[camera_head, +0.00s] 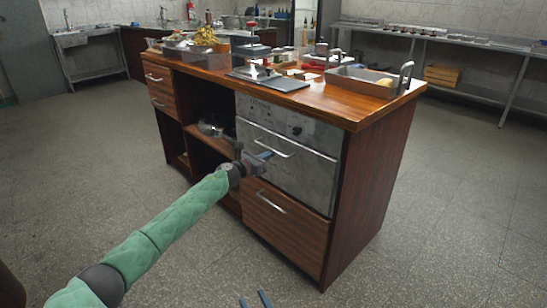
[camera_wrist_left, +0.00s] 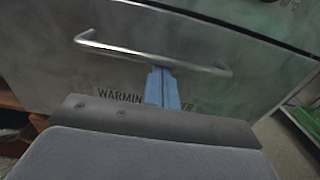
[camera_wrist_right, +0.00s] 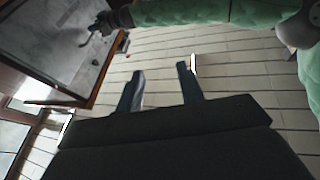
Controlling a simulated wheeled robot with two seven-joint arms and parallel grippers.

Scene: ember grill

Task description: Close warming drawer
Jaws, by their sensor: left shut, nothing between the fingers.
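The warming drawer (camera_head: 300,178) is the steel front with a bar handle in the counter's right part. In the left wrist view its front (camera_wrist_left: 60,65) carries the words "WARMING DRAWER", partly covered by my fingers. It looks flush or nearly flush with the panel above; I cannot tell if a small gap is left. My left gripper (camera_head: 266,154) is shut and empty. Its fingertips (camera_wrist_left: 161,75) are at the drawer front just under the handle (camera_wrist_left: 150,52); contact is not clear. My right gripper (camera_head: 254,299) is open and empty, low in front of the counter; its fingers (camera_wrist_right: 160,82) show apart.
A wooden drawer (camera_head: 285,225) with its own handle is below the warming drawer, shut. Open shelves (camera_head: 205,145) are left of it. The wooden countertop (camera_head: 340,108) holds trays and food. The floor (camera_head: 440,220) to the right is clear.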

